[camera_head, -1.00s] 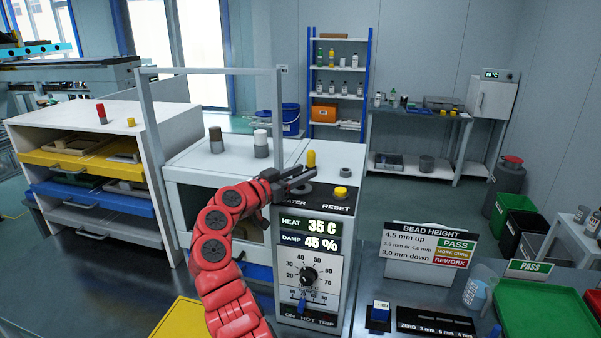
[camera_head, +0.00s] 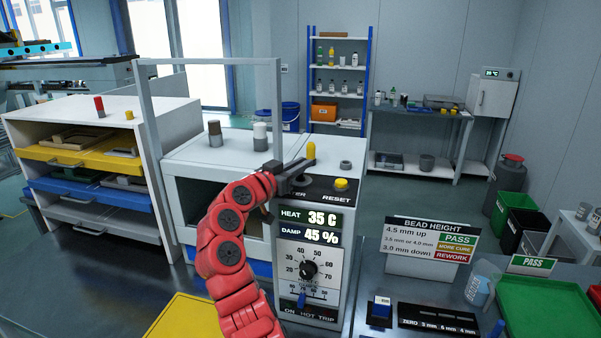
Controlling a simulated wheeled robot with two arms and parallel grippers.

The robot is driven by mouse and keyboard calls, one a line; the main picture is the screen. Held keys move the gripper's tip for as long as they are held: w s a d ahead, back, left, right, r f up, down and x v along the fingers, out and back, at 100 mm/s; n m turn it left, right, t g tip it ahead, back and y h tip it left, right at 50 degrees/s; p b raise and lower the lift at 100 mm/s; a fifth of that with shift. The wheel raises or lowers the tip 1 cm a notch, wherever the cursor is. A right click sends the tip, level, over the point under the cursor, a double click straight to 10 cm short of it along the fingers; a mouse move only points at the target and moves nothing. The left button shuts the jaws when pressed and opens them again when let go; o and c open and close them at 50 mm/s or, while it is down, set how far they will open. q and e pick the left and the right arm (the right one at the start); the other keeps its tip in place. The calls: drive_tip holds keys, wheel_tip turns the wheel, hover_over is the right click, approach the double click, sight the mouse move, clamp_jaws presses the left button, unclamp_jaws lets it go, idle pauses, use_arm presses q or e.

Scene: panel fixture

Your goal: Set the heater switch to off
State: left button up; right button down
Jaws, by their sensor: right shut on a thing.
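My left gripper is not in view.
The box front has HEAT 35 C and DAMP 45 % displays (camera_head: 309,228), a black dial (camera_head: 309,269) and a blue slider (camera_head: 302,299). A green tray (camera_head: 548,312) is at the right.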

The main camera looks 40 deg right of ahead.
drive_tip(key=n+t+b, duration=0.1)
drive_tip(key=t+y+b, duration=0.1)
drive_tip(key=shift+d+f+n+t, duration=0.1)
drive_tip(key=shift+f+n+t, duration=0.1)
drive_tip(key=shift+n+t, duration=0.15)
drive_tip(key=shift+r+n+t+y+b, duration=0.1)
drive_tip(key=shift+n+t+y+b, duration=0.8)
drive_tip(key=shift+t, duration=0.25)
drive_tip(key=shift+n+t+y+b, duration=0.3)
drive_tip(key=shift+n+t, duration=0.15)
drive_tip(key=shift+t, duration=0.05)
drive_tip(key=shift+r, duration=0.1)
drive_tip(key=c, duration=0.9)
unclamp_jaws()
